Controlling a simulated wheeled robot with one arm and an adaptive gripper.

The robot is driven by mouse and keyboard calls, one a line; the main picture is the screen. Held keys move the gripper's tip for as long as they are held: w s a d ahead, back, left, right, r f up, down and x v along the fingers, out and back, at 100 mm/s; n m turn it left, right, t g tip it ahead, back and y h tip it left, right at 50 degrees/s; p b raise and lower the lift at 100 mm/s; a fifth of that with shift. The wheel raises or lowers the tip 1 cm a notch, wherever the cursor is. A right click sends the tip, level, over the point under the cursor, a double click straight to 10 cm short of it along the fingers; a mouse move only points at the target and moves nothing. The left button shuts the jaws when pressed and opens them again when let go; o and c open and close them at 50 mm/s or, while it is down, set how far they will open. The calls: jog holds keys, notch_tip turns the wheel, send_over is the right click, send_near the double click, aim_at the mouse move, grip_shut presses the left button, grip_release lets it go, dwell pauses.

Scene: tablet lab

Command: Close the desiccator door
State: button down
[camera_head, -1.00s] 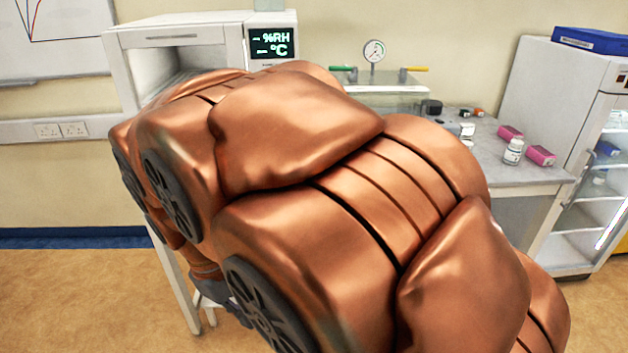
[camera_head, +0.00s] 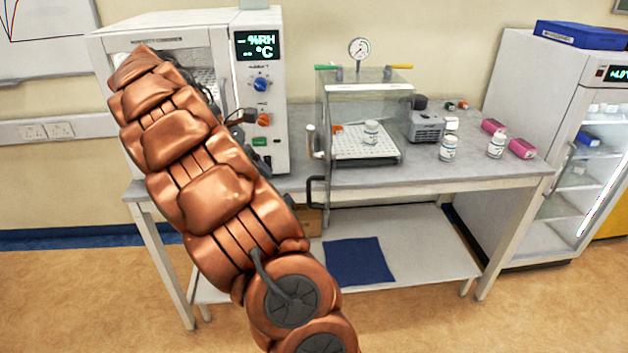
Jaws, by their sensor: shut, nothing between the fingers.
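The desiccator (camera_head: 395,100) is a clear box on the bench, with a dial gauge (camera_head: 358,48) and green and yellow valve handles on top. Its clear door (camera_head: 325,120) shows nearly edge-on at the left front and appears swung open toward me. A dark handle (camera_head: 316,192) is at its lower end. A white-capped vial (camera_head: 371,132) stands on the white perforated shelf (camera_head: 350,150) inside. My gripper (camera_head: 240,117) shows only as dark parts past my copper arm, in front of the humidity chamber and left of the door. It is shut and apart from the door; most of it is hidden.
The white humidity chamber (camera_head: 275,150) stands close left of the desiccator. A grey pump (camera_head: 425,127), two vials (camera_head: 448,148) and pink boxes (camera_head: 522,149) are to its right. A glass-door fridge (camera_head: 530,90) stands far right. The bench's front edge (camera_head: 440,185) is mostly clear.

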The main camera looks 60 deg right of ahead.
aim_at(317, 157)
jog(key=shift+d+f+n+b, duration=0.85)
jog(key=shift+d+f, duration=0.75)
jog(key=shift+d, duration=1.65)
jog(key=s+d+f+p, duration=0.2)
jog(key=s+d+f, duration=0.2)
jog(key=s, duration=0.3)
jog(key=shift+d+f+g, duration=0.4)
jog(key=shift+f, duration=0.1)
jog(key=shift+s, duration=0.1)
